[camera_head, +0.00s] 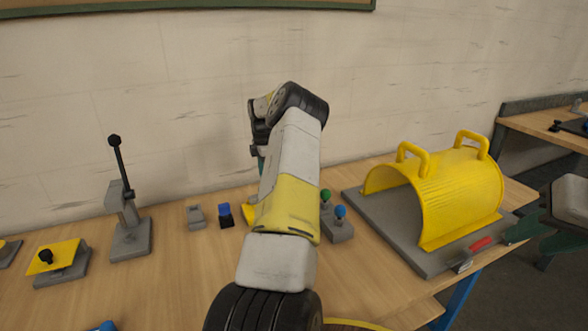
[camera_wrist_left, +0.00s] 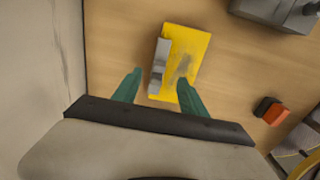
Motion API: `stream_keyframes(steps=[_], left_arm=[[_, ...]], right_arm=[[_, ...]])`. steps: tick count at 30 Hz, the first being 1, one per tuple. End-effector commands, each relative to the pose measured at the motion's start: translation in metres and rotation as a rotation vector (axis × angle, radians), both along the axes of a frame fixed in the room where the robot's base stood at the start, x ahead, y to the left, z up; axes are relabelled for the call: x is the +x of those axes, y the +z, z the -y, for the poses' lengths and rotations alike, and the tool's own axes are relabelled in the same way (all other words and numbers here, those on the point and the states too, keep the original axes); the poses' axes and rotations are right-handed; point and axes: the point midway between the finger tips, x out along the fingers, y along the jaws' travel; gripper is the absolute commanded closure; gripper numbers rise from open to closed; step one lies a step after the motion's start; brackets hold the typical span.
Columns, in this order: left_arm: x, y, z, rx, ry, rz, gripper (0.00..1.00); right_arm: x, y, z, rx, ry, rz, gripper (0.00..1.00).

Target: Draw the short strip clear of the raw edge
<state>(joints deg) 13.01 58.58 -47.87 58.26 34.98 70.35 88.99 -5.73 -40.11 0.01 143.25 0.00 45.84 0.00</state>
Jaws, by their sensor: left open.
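My left gripper (camera_wrist_left: 155,82) is open, its two green fingers apart over the near end of a flat yellow plate (camera_wrist_left: 190,62) in the left wrist view. A grey stepped piece (camera_wrist_left: 160,66) lies along that plate's left side. I see nothing clamped between the fingers. In the head view my left arm stands in the middle and hides most of this spot; a bit of yellow (camera_head: 248,214) shows beside it. I cannot tell which piece is the short strip.
A yellow arched guard (camera_head: 460,200) on a grey plate stands right, with a red-handled tool (camera_head: 474,250) at its edge. A knobbed grey box (camera_head: 338,229), a blue-topped block (camera_head: 226,216) and a lever stand (camera_head: 130,238) are nearby. The front-left wood is mostly clear.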

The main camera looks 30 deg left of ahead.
Motion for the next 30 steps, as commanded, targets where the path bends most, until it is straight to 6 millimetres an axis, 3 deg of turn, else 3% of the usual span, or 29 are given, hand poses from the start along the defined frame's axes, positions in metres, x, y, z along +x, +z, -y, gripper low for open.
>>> stream_keyframes(steps=[18, 30], left_arm=[[0.0, -0.076, -0.001, 0.003, 0.011, -0.008, 0.5], [0.001, -0.083, -0.001, 0.004, 0.011, -0.006, 0.5]], right_arm=[[0.0, 0.0, 0.0, 0.0, 0.0, 0.0, 0.64], [0.0, 0.0, 0.0, 0.0, 0.0, 0.0, 0.64]])
